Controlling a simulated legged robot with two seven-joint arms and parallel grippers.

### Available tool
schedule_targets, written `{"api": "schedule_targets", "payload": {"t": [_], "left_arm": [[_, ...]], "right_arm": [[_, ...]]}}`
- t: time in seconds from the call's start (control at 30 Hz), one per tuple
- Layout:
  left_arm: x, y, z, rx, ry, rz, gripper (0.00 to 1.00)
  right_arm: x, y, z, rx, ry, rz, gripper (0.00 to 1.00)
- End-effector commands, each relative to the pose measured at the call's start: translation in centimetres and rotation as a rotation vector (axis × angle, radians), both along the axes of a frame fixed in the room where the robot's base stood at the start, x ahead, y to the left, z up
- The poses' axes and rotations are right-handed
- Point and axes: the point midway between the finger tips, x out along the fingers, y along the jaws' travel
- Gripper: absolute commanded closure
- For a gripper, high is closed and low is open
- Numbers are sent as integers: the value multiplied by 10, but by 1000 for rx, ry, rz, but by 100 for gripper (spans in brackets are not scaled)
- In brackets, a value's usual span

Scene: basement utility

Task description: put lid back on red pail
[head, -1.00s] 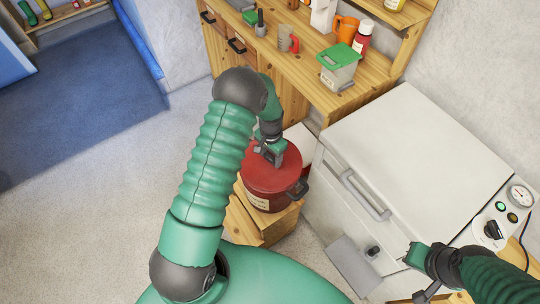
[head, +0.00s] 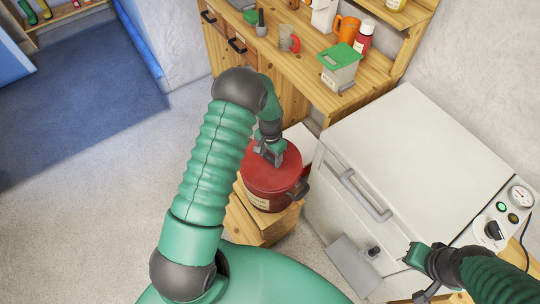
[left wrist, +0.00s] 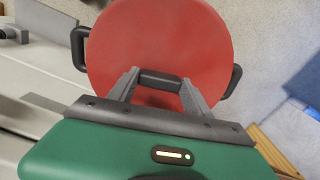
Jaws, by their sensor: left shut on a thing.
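The red pail (head: 268,200) stands on a small wooden crate beside the white chest, with a dark handle on its side. The red lid (head: 285,175) covers the pail's top in the head view; I cannot tell if it is fully seated. My left gripper (head: 269,154) is over the lid and shut on its dark handle. In the left wrist view the gripper's two fingers (left wrist: 160,85) meet the dark bar handle (left wrist: 160,79) across the red lid (left wrist: 158,40). Dark side handles show at both sides of it. My right gripper (head: 416,277) is at the lower right, away from the pail; its jaws are unclear.
A white chest-like appliance (head: 415,140) with a bar handle and gauge panel stands right of the pail. A wooden workbench (head: 290,75) behind holds a green-lidded box (head: 340,67), an orange mug (head: 346,29) and bottles. The wooden crate (head: 245,222) supports the pail. Open floor lies left.

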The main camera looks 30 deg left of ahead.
Motion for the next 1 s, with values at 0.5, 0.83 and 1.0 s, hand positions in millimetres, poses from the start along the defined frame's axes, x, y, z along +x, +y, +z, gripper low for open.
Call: {"api": "schedule_targets", "payload": {"t": [0.5,0.83,1.0], "left_arm": [[0,-2,0,0,0,0,83],[0,-3,0,0,0,0,83],[0,-3,0,0,0,0,24]], "right_arm": [[0,0,1,0,0,0,100],[0,0,1,0,0,0,100],[0,0,1,0,0,0,100]]}}
